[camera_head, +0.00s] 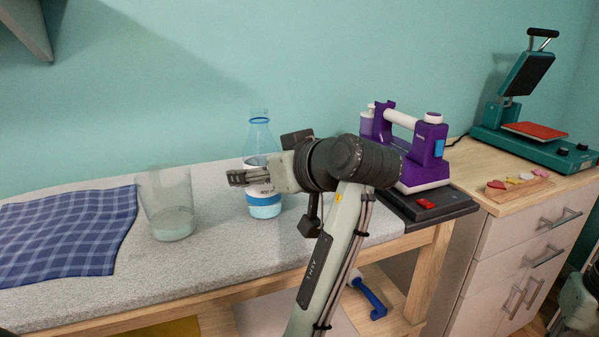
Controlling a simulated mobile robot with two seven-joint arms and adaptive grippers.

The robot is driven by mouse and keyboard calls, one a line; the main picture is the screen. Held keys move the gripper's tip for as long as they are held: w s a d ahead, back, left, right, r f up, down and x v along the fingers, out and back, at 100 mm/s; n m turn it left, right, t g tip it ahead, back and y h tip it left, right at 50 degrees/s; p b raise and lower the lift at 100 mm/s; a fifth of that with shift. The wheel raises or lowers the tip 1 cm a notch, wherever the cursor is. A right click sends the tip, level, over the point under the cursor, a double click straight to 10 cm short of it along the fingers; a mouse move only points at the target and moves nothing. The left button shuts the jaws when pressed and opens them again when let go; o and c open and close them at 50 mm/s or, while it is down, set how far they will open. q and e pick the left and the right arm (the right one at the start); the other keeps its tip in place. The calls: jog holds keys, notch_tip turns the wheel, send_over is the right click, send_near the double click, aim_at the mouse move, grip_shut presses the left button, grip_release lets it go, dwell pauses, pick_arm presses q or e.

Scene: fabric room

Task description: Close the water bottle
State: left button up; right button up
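A clear water bottle (259,133) with blue trim and a light-blue lower part stands upright on the grey table, near the wall. A clear piece rises at its top; I cannot tell whether this is a lid standing open. The arm in the middle seems to be my left one. Its gripper (237,178) points left across the front of the bottle and hides part of its middle. The fingertips show just left of the bottle. I cannot tell whether they touch it or how far apart they are. My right gripper is not in view.
A clear cup (167,207) stands left of the bottle, next to a blue plaid cloth (65,235). A purple machine (425,160) on a black base stands right of my arm. The grey table top (225,262) is bare in front. A teal heat press (525,95) stands on the right cabinet.

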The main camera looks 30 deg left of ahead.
pick_arm(q)
jog(key=c, duration=1.3)
jog(key=shift+r, duration=0.15)
jog(key=shift+c, duration=0.2)
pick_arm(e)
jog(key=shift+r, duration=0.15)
